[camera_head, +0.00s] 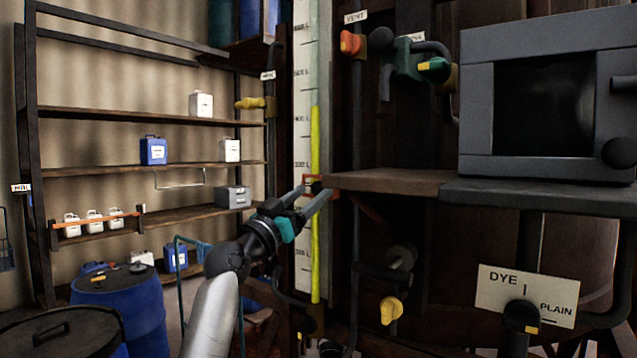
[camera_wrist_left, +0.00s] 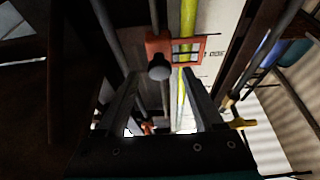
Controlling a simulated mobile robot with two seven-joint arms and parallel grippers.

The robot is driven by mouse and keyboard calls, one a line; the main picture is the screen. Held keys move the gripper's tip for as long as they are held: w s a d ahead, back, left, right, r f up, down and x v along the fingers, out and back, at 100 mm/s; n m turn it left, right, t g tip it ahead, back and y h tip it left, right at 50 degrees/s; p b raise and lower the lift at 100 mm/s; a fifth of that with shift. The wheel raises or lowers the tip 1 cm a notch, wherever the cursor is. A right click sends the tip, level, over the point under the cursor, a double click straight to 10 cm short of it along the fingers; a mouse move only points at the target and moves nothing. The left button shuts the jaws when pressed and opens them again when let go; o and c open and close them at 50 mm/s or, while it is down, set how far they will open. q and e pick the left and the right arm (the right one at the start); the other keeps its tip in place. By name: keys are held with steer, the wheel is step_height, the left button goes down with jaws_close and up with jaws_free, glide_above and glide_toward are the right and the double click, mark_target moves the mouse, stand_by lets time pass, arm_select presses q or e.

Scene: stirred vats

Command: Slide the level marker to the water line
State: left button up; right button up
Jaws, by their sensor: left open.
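The level marker (camera_head: 307,180) is a small orange-red frame on the tall white gauge board (camera_head: 303,130). A yellow column (camera_head: 315,140) runs up the board, and its top end lies well above the marker. In the left wrist view the marker (camera_wrist_left: 192,48) is an open orange frame across the yellow column (camera_wrist_left: 187,20), with a dark round knob (camera_wrist_left: 159,72) on its block. My left gripper (camera_head: 316,192) is open at the marker's height. In the wrist view its fingers (camera_wrist_left: 160,76) lie either side of the knob; contact cannot be told. My right gripper is not in view.
A brown shelf (camera_head: 390,180) juts out just right of the marker, with a grey box (camera_head: 545,100) beyond it. A dark vertical pipe (camera_head: 356,120) runs close right of the gauge. Blue barrels (camera_head: 120,295) and a rack with jugs (camera_head: 150,110) stand left.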

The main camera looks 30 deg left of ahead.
mark_target(316, 189)
arm_select(q)
steer(key=shift+x, duration=1.8)
jaws_close()
